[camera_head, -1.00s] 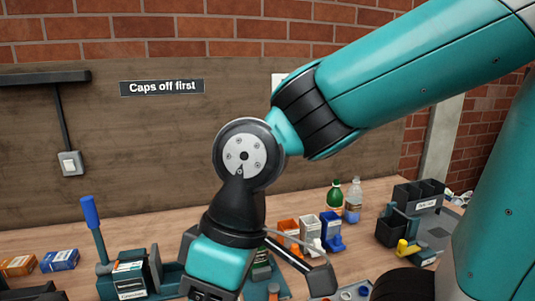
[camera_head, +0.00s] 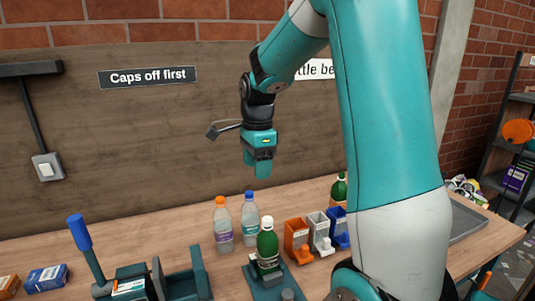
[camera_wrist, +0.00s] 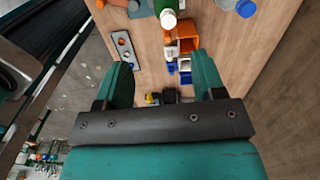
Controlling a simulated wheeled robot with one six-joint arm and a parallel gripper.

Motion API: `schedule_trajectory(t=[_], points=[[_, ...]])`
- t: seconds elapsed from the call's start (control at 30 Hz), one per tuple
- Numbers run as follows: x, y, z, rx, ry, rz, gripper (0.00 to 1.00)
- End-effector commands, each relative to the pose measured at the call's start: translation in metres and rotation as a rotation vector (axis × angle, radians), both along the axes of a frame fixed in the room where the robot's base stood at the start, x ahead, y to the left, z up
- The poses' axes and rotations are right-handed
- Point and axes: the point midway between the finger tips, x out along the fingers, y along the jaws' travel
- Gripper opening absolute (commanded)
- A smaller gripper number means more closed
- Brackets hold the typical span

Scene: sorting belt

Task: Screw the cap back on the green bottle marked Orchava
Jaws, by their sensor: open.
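A green bottle (camera_head: 267,250) with a white top that looks like a cap stands upright in a dark green fixture (camera_head: 272,282) on the bench. I cannot tell whether that cap is tight. In the wrist view the bottle's white top (camera_wrist: 168,19) shows at the upper edge. A second green bottle (camera_head: 339,190) stands at the back right, partly behind my arm. The labels are too small to read, so I cannot tell which is Orchava. My gripper (camera_head: 257,173) is open and empty, high above the bench, pointing down. Its fingers (camera_wrist: 162,82) are apart in the wrist view.
Two clear bottles, one orange-capped (camera_head: 222,225) and one blue-capped (camera_head: 250,216), stand behind the fixture. An orange bin (camera_head: 297,240), a white bin (camera_head: 320,235) and a blue bin are to its right. A small grey tray (camera_wrist: 122,48) holds round pieces. A blue-handled device (camera_head: 80,233) stands left.

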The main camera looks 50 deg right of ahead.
Motion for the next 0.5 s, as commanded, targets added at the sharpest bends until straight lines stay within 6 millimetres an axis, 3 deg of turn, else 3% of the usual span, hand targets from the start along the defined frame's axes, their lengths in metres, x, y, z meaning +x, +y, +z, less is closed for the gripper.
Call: schedule_trajectory(t=[0.03, 0.17, 0.33, 0.5], points=[[0.000, -0.016, 0.000, -0.004, 0.011, -0.104, 0.63], [-0.001, -0.037, -0.004, -0.013, 0.027, -0.256, 0.63], [-0.001, -0.039, -0.021, -0.014, 0.031, -0.276, 0.63], [-0.002, -0.039, -0.054, -0.012, 0.033, -0.273, 0.63]])
